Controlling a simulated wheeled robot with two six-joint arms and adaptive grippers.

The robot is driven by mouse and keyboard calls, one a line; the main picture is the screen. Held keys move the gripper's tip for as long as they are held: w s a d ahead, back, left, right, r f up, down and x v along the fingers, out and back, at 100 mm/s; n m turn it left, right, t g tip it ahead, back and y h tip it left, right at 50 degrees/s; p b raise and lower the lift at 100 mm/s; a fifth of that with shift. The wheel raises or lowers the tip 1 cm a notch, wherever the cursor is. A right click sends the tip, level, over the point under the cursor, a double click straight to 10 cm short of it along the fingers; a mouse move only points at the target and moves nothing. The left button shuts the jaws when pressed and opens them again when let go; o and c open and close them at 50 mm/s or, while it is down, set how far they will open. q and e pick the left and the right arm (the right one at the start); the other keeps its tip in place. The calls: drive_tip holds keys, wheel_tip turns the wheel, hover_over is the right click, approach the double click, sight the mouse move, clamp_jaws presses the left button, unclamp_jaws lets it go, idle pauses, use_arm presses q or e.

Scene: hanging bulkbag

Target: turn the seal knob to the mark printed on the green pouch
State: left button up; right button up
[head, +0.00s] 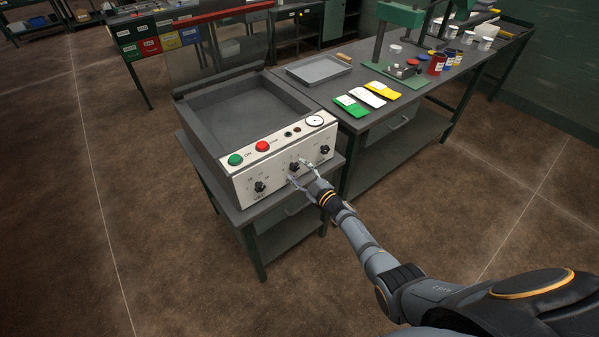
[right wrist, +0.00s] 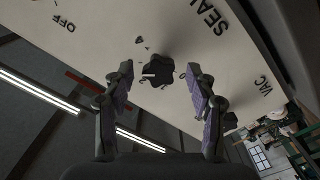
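The sealing machine (head: 240,170) has a pale front panel with three black knobs. My right gripper (head: 299,173) is at the middle knob (head: 294,166). In the right wrist view the black seal knob (right wrist: 157,69) shows between the two spread fingers, with a gap on each side and the word SEAL printed beside it. The gripper is open and empty. My left gripper is out of view.
The left knob (head: 260,187) and right knob (head: 324,149) flank the middle one. Green (head: 235,160) and red (head: 262,146) buttons and a gauge (head: 314,121) sit above. White (head: 368,97) and yellow (head: 383,90) pouches lie beside the green one. The floor in front is clear.

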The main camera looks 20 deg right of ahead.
drive_tip(key=v, duration=1.2)
drive_tip(key=s+d+f+m+g+h, duration=0.35)
drive_tip(key=s+f, duration=0.55)
drive_tip(key=f, duration=0.5)
drive_tip(key=s+d+f+m+g+h, duration=0.3)
drive_tip(key=s+f+m+g, duration=0.15)
drive_tip(key=s+f, duration=0.7)
drive_tip(key=s+a+f+m+g, duration=0.1)
drive_tip(key=s+f+g, duration=0.3)
drive_tip(key=s, duration=0.8)
drive_tip(key=s+a+f+m+g, duration=0.2)
drive_tip(key=s+f+g, duration=0.1)
drive_tip(key=s+f, duration=0.6)
drive_tip(key=s, duration=0.3)
drive_tip(key=shift+s+m+g, duration=0.25)
drive_tip(key=shift+m+g, duration=0.05)
drive_tip(key=shift+g, duration=0.1)
